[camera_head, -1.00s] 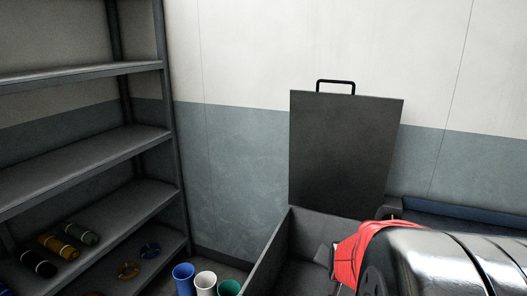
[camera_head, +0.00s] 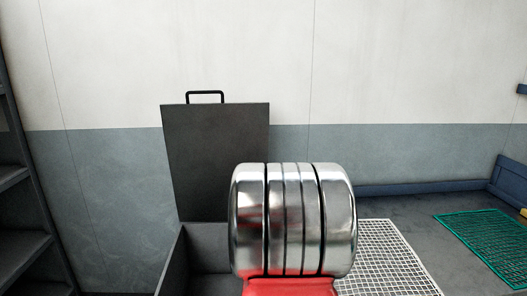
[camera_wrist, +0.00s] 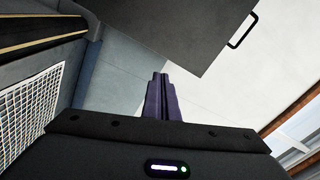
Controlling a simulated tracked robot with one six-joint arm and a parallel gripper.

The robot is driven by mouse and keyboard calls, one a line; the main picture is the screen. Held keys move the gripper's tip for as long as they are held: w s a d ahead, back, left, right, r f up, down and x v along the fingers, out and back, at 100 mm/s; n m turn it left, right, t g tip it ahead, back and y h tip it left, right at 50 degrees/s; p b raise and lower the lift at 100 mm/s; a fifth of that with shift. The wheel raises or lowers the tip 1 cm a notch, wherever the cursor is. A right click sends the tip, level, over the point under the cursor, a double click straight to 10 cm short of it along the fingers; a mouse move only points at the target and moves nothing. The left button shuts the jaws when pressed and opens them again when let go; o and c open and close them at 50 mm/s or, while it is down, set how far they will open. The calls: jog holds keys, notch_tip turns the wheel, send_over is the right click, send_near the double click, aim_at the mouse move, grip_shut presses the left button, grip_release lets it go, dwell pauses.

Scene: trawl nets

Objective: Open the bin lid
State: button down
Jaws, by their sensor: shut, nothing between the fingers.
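The bin lid (camera_head: 212,150) is a dark grey flat panel standing upright at the back of the bin (camera_head: 172,262). A black handle (camera_head: 205,95) sits on its top edge. The bin is open at the top, and my metal arm link hides its right part. In the wrist view the lid (camera_wrist: 185,28) shows at the top with its handle (camera_wrist: 242,31) to the right. My gripper (camera_wrist: 159,76) is shut and empty, with its purple fingers together. The fingertips appear below the lid in the picture and apart from the handle.
A grey shelf (camera_head: 22,240) stands at the left. A white mesh panel (camera_head: 385,250) lies right of my arm, and a green net (camera_head: 490,240) lies farther right. A blue edge (camera_head: 425,187) runs along the wall. The wall above the lid is clear.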

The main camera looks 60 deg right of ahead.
notch_tip(320, 180, up, 10)
jog(key=s+a+m+t+h, duration=0.1)
jog(key=a+m+t+h, duration=0.1)
jog(key=m+t+h, duration=0.1)
jog(key=shift+s+a+m+h, duration=0.2)
jog(key=shift+a+m+h, duration=0.1)
jog(key=shift+m, duration=0.2)
jog(key=shift+d+r, duration=0.1)
jog(key=x, duration=1.3)
jog(key=shift+w+d+r, duration=0.2)
jog(key=shift+w, duration=0.05)
